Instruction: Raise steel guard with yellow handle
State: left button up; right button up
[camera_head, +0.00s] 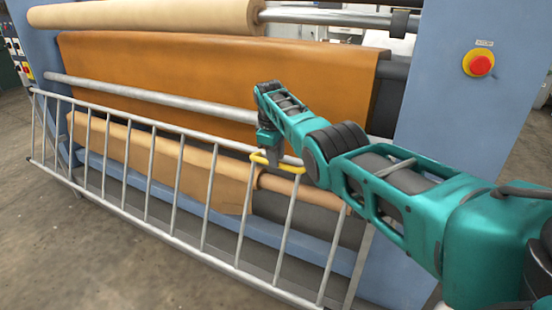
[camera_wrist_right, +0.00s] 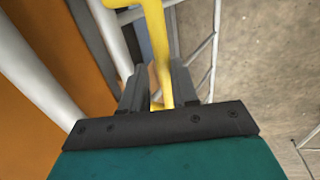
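The steel guard (camera_head: 154,150) is a grey barred frame across the front of the press, tilted with its lower side out toward the floor. Its yellow handle (camera_head: 277,163) sits on the top rail near the right end. My right gripper (camera_head: 266,157) reaches down to this handle, and part of the handle is hidden by it. In the right wrist view the yellow handle (camera_wrist_right: 158,55) passes between the two fingers of my right gripper (camera_wrist_right: 160,80), which look closed on it. My left gripper is in neither view.
The press holds a brown sheet (camera_head: 200,80) and a tan roll (camera_head: 150,14) behind the guard. A red stop button (camera_head: 481,64) is on the blue side frame (camera_head: 450,110) at the right. Bare floor (camera_head: 70,250) lies in front of the guard.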

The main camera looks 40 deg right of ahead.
jog(key=shift+o, duration=1.2)
jog(key=shift+f, duration=0.2)
jog(key=shift+r, duration=0.1)
jog(key=shift+a+r, duration=0.1)
jog(key=shift+r, duration=0.15)
notch_tip(320, 180, up, 12)
jog(key=s+a+p, duration=0.1)
jog(key=a+p, duration=0.1)
jog(key=shift+s, duration=0.1)
